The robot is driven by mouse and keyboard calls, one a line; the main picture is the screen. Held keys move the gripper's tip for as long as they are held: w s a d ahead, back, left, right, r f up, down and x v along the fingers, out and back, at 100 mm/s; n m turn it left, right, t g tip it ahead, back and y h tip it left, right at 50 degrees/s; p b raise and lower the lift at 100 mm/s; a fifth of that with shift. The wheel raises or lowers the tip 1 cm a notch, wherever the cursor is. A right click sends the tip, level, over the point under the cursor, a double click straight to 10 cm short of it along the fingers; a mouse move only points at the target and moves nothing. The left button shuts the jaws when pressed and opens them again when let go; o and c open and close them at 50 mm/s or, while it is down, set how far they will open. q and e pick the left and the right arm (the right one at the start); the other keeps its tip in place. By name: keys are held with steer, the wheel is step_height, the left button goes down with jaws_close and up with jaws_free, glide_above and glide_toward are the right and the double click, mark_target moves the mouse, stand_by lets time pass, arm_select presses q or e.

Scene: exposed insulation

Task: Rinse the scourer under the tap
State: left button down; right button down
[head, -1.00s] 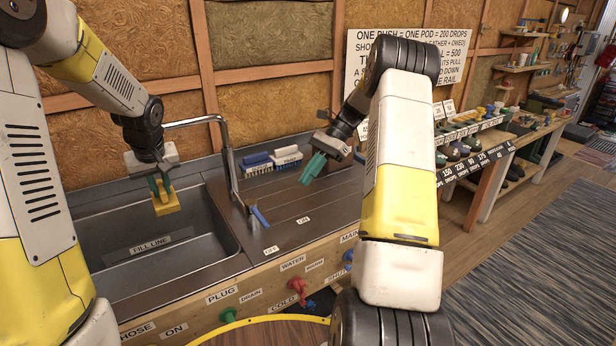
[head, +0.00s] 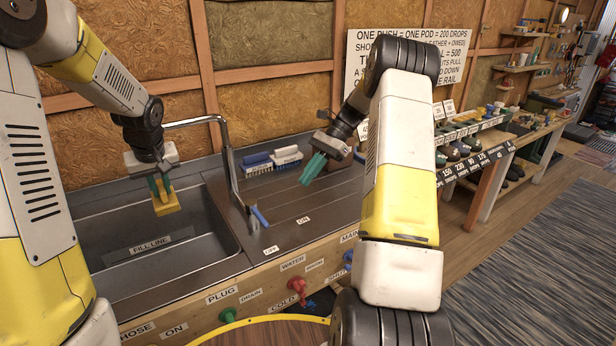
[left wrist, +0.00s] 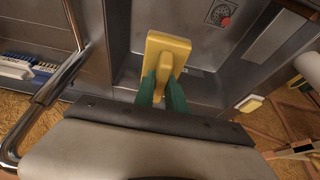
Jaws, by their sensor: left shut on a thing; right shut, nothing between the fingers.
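The yellow scourer (head: 167,205) is held by my left gripper (head: 160,187) above the sink basin (head: 150,270). In the left wrist view the scourer (left wrist: 165,50) sits between the green fingers (left wrist: 163,88), which are shut on it. The metal tap (head: 228,160) rises at the basin's right edge, and its spout reaches left behind my left wrist, so its end is hidden. A blue lever (head: 259,216) is near the tap's foot. No water shows. My right gripper (head: 312,170) is shut and empty above the right part of the metal counter.
Blue and white brushes (head: 272,163) lie at the back of the counter. Labelled knobs, including a red one (head: 297,285) and a green one (head: 228,315), line the front panel. In the left wrist view a small yellow and white block (left wrist: 250,103) lies beside the basin.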

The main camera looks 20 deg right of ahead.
arm_select(q)
steer(key=shift+s+d+r, duration=0.25)
steer(key=shift+s+r, duration=0.4)
steer(key=shift+s, duration=0.15)
steer(key=shift+s+d+r, duration=0.3)
steer(key=shift+s+r, duration=0.4)
steer(key=shift+s, duration=0.05)
steer(key=shift+s+d+r, duration=0.25)
steer(key=shift+s+r, duration=0.4)
steer(key=shift+s, duration=0.15)
